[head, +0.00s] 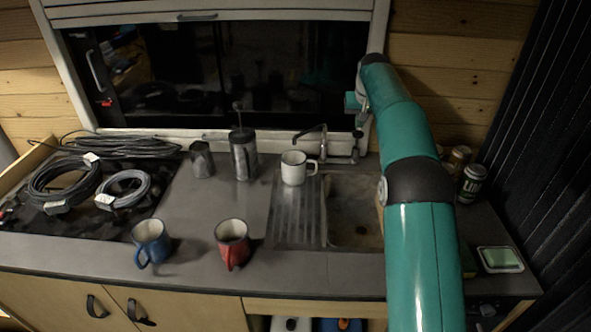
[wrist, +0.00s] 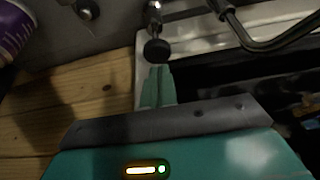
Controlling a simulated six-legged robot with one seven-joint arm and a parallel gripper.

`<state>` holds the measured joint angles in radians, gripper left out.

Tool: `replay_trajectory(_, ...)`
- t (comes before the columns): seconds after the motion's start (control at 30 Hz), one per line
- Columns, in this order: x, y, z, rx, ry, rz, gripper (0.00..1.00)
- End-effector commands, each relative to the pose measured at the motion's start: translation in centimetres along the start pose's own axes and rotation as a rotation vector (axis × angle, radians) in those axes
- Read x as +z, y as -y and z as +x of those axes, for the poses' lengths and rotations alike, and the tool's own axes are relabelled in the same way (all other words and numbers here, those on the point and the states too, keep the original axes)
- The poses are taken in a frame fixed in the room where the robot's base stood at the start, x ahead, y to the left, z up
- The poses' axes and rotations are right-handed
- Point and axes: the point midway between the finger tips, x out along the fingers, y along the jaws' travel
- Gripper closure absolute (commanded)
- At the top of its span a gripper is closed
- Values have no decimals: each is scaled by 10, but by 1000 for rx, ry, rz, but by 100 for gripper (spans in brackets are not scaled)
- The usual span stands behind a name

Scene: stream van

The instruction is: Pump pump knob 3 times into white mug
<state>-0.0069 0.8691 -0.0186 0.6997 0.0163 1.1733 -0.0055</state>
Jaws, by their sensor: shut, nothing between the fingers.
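The pump knob (wrist: 157,50) is a dark round ball on a metal stem in the wrist view. In the head view, the small dark knob (head: 358,134) stands beside the tap at the sink's back edge. My gripper (wrist: 158,70) is shut and empty, its teal fingertips close to the knob; I cannot tell whether they touch. In the head view my gripper (head: 355,102) is above the knob, partly hidden by my arm. The white mug (head: 293,169) stands upright on the drainboard, left of the sink, near the tap's spout (head: 310,131).
A red mug (head: 231,245) and a blue mug (head: 151,241) stand near the counter's front. A metal press (head: 242,155) and a small pitcher (head: 202,160) stand behind. Coiled cables (head: 64,186) lie left. Cans (head: 471,184) and a sponge tray (head: 500,259) are right.

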Motion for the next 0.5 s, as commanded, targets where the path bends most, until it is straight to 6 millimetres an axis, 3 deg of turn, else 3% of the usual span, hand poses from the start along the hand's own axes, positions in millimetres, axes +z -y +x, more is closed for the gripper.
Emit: replay_trajectory(0.5,-18,0,-40,0,-3,0,100)
